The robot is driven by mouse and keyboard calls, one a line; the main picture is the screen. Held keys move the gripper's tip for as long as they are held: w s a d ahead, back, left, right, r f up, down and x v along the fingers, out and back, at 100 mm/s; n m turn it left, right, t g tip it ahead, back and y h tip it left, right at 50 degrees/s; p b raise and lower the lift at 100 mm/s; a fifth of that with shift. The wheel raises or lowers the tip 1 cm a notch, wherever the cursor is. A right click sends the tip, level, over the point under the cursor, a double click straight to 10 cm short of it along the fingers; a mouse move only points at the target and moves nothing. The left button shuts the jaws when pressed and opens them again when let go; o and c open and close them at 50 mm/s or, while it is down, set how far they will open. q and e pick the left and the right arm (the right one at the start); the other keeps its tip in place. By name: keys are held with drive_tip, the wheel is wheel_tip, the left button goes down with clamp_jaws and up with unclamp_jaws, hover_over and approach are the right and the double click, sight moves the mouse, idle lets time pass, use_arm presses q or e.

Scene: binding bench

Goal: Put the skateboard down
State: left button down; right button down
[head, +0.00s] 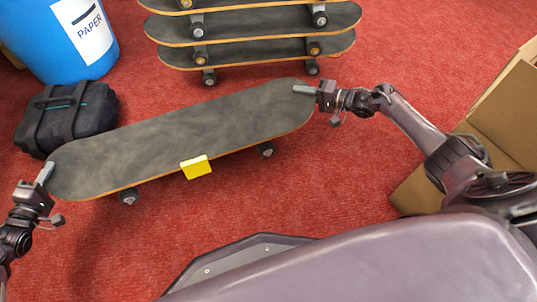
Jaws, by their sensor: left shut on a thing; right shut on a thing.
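A skateboard (180,140) with a dark grey deck, a wooden edge and dark wheels is held between my two grippers, deck side up. It slants a little, with its right end higher in the picture. My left gripper (46,172) is shut on the skateboard's left end. My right gripper (304,89) is shut on its right end. A yellow block (196,167) shows at the near long edge of the deck. I cannot tell whether the wheels touch the floor.
A stack of skateboards (262,52) stands at the back. A blue bin labelled PAPER (58,45) and a black bag (68,118) are at the left, the bag close behind the board. Cardboard (497,115) stands at the right. Red carpet (340,190) is clear in front.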

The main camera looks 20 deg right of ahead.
use_arm(q)
drive_tip(key=shift+w+a+r, duration=0.1)
drive_tip(key=shift+a, duration=0.05)
use_arm(e)
drive_tip(key=shift+w+d, duration=0.1)
idle(0.3)
